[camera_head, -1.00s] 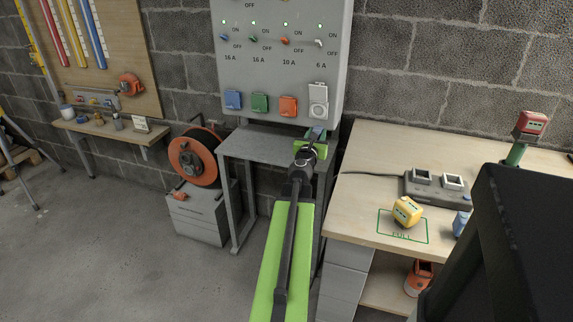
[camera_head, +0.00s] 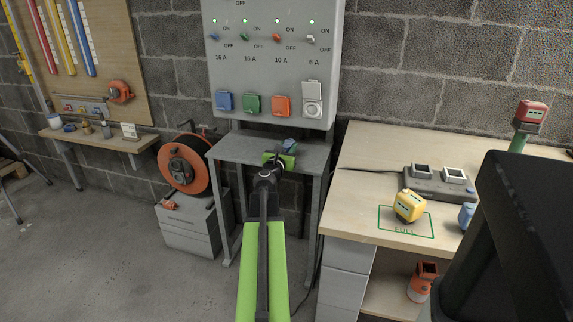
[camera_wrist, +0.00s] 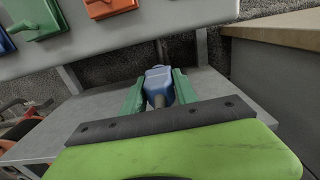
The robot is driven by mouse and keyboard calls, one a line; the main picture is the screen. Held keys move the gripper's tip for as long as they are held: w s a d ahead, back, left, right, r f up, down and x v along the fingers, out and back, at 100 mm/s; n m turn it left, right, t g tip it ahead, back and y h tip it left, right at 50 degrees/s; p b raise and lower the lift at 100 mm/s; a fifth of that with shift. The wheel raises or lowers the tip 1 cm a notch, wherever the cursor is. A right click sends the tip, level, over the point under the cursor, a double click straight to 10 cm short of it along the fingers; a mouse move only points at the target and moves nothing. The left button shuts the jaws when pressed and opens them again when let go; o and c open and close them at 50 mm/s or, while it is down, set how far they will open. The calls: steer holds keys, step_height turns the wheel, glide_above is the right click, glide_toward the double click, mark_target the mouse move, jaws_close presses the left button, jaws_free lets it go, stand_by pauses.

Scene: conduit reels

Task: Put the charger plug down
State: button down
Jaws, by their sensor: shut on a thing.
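My gripper (camera_head: 282,155) is shut on the charger plug (camera_head: 290,145), a blue body mostly hidden behind the gripper in the head view. In the wrist view the blue plug (camera_wrist: 158,80) sits between the two green fingers (camera_wrist: 158,92), with a grey pin or cable end pointing toward me. The plug is over the grey metal stand (camera_head: 235,149), toward its right half. I cannot tell whether the plug touches the stand's top.
A grey socket panel (camera_head: 270,75) with blue, green, orange and white outlets hangs just above and behind the stand. A wooden bench (camera_head: 360,165) stands close on the right. An orange cable reel (camera_head: 184,165) stands left. The stand's left half is clear.

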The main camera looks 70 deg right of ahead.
steer(key=shift+f+b, duration=1.95)
steer(key=shift+f, duration=0.05)
steer(key=shift+f+b, duration=0.55)
steer(key=shift+f, duration=0.05)
steer(key=c, duration=0.9)
jaws_free()
steer(key=shift+r, duration=0.1)
steer(key=shift+c, duration=0.2)
steer(key=shift+r, duration=0.2)
steer(key=a+p, duration=0.1)
steer(key=a, duration=0.6)
steer(key=shift+s+a+r, duration=0.15)
steer(key=shift+a+r, duration=0.15)
